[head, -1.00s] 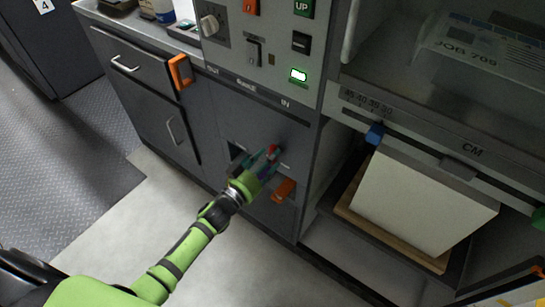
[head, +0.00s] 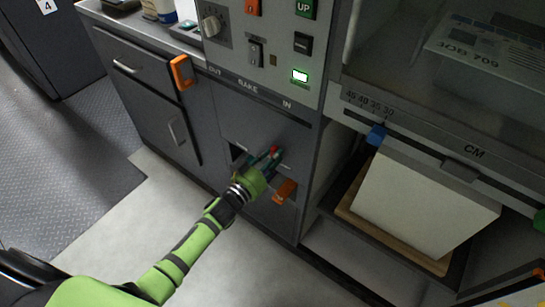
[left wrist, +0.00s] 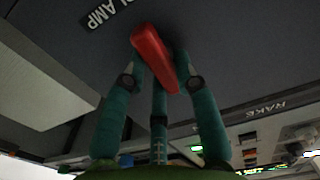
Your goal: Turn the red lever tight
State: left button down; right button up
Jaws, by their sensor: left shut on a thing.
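The red lever (left wrist: 153,57) sits on the dark grey machine panel and fills the middle of the left wrist view, beside a label ending in "LAMP". In the head view only a small red part of the lever (head: 274,149) shows past my fingers. My left gripper (left wrist: 157,70) has its teal fingers on both sides of the lever and is shut on it. In the head view my left gripper (head: 270,160) reaches the lower panel from the front left, hiding most of the lever. My right gripper is not in view.
An orange handle (head: 285,191) is just right of and below my left gripper. A control panel (head: 266,45) with a lit button is above. A white paper stack (head: 420,200) stands on a board at right. Open floor (head: 110,240) lies at left.

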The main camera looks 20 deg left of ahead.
pick_arm(q)
jog(key=shift+f+m+b, duration=0.25)
jog(key=shift+m+b, duration=0.45)
jog(key=shift+m, duration=2.25)
jog(key=shift+f+m+b, duration=0.2)
jog(key=shift+m+b, duration=0.5)
jog(key=shift+m, duration=2.3)
jog(key=shift+f+m+b, duration=0.25)
jog(key=shift+m+b, duration=0.45)
jog(key=shift+m, duration=2.25)
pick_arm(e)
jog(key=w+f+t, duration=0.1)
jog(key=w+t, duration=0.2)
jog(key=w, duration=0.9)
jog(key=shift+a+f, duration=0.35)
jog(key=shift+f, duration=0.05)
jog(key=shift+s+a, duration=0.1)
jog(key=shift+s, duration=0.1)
pick_arm(q)
jog(key=c, duration=1)
grip_release()
jog(key=shift+c, duration=0.2)
jog(key=shift+o, duration=0.3)
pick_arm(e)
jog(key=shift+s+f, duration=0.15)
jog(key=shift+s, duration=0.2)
